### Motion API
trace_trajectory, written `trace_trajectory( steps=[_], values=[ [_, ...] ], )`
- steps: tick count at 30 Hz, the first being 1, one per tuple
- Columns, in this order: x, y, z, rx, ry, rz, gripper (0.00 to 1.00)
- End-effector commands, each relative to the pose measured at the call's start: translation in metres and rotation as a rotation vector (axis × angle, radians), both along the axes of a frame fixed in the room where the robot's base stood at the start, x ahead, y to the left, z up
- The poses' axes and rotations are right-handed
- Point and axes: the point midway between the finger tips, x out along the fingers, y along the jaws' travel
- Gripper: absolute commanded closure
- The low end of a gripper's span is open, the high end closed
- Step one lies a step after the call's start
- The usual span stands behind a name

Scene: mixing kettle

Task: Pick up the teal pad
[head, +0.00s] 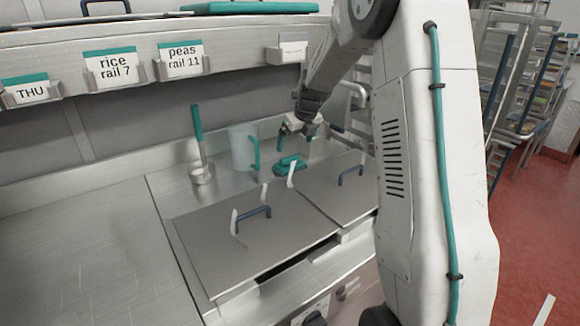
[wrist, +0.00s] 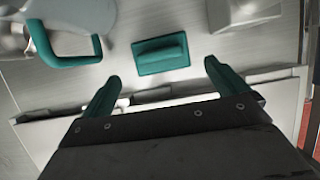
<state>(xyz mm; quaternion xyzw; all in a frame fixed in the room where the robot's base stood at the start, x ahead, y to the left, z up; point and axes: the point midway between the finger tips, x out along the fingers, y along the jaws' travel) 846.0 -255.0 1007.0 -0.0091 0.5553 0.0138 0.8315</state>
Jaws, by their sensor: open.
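The teal pad (head: 290,164) lies on the steel counter behind the kettle lids, with a raised grip on its top. It also shows in the wrist view (wrist: 160,54), ahead of my fingers and between their lines. My gripper (head: 303,125) is above the counter near the pad in the head view. In the wrist view its two teal fingertips (wrist: 164,80) are spread apart with nothing between them. The pad is apart from both fingers.
A clear jug (head: 241,147) with a teal handle stands left of the pad. A ladle (head: 199,150) with a teal handle stands further left. Steel lids (head: 250,240) with blue handles lie in front. A shelf rail with labels (head: 110,66) runs above.

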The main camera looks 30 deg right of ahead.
Motion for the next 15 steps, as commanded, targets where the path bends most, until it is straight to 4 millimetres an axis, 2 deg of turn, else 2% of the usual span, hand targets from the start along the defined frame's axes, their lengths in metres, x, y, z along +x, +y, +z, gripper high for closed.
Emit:
trace_trajectory(
  steps=[3, 8, 15],
  values=[
    [0.005, 0.0, -0.014, 0.002, 0.002, -0.002, 0.02],
    [0.01, 0.001, -0.026, 0.0, 0.001, -0.001, 0.02],
    [0.022, 0.003, -0.058, 0.002, 0.002, 0.0, 0.02]
  ],
)
